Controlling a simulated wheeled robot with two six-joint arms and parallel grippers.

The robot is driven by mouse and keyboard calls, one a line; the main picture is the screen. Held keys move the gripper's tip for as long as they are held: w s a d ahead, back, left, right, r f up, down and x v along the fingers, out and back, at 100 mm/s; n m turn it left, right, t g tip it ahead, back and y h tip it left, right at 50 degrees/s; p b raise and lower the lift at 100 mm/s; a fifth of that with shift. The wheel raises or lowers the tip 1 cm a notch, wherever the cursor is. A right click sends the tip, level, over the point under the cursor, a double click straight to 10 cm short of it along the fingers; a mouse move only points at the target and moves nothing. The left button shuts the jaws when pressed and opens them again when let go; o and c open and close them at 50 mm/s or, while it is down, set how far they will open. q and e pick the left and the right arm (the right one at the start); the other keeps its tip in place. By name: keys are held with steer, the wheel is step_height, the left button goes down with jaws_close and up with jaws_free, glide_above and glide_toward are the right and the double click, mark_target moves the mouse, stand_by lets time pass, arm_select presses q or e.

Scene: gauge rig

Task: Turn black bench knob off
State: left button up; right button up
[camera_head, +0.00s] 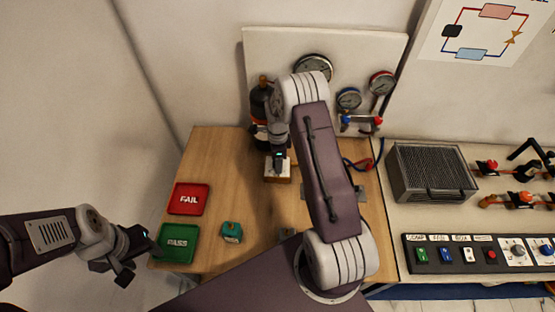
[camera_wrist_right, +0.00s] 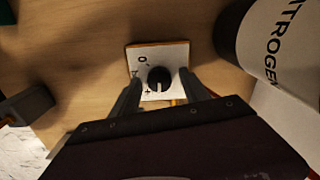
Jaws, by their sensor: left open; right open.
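The black knob (camera_wrist_right: 159,79) sits on a white plate (camera_wrist_right: 144,56) with printed marks and orange edges, seen from above in the right wrist view. A pale line on the knob points toward the lower edge of the picture, near a "+" mark. My right gripper (camera_wrist_right: 160,75) is open, with one finger on each side of the knob; I cannot tell whether they touch it. In the head view the right gripper (camera_head: 278,160) is over the small block (camera_head: 283,179) and hides the knob. My left gripper (camera_head: 128,262) is open and empty beside the green tray.
A nitrogen bottle (camera_wrist_right: 279,40) stands close to the right gripper. A red FAIL tray (camera_head: 188,198), a green PASS tray (camera_head: 178,243) and a teal block (camera_head: 232,232) lie on the wooden bench (camera_head: 222,150). Gauges (camera_head: 348,98) and a switch panel (camera_head: 465,255) are to the right.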

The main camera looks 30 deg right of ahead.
steer(key=shift+a, duration=0.1)
steer(key=shift+c, duration=0.3)
jaws_close()
